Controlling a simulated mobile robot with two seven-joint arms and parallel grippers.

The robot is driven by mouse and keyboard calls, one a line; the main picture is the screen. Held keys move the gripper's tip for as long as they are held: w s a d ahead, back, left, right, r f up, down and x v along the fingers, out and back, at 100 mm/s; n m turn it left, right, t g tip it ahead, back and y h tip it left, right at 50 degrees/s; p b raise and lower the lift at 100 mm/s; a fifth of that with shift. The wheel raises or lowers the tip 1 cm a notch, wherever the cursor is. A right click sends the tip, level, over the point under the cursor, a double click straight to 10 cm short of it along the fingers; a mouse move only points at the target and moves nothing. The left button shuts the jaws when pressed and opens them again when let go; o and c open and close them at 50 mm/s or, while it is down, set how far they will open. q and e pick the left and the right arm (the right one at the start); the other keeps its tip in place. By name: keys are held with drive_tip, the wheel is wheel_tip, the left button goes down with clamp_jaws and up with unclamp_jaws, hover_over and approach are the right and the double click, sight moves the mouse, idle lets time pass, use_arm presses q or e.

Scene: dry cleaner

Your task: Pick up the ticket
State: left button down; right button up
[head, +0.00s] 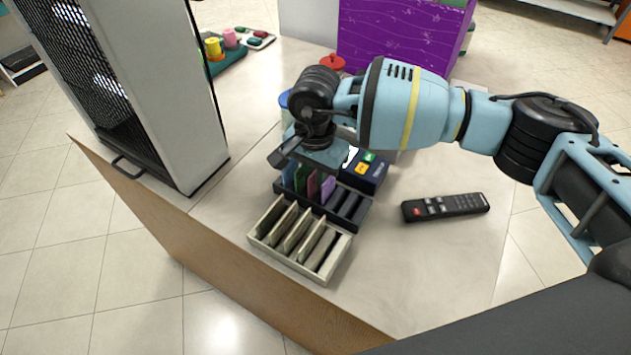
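Several coloured tickets stand upright in the slots of a dark rack (357,216) on the counter: a blue one (289,172), a green one (299,178), a dark red one (313,184) and a purple one (328,188). The slots at the rack's right end look empty. My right gripper (282,160) is over the rack's left end, close to the blue and green tickets, and hides their surroundings. I cannot tell whether it touches a ticket or how far its fingers are apart. My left gripper is out of view.
A beige slotted rack (259,238) stands in front of the dark one. A payment terminal (375,172) is behind it, and a black remote (445,207) lies right. A tall mesh-fronted cabinet (188,120) stands left. A purple box (400,35) and thread spools (229,38) are farther back.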

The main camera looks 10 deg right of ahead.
clamp_jaws()
drive_tip(key=shift+r, duration=0.1)
drive_tip(key=shift+r, duration=0.35)
wheel_tip(320, 180, up, 9)
drive_tip(key=shift+r, duration=0.1)
drive_tip(key=shift+d, duration=0.15)
idle(0.7)
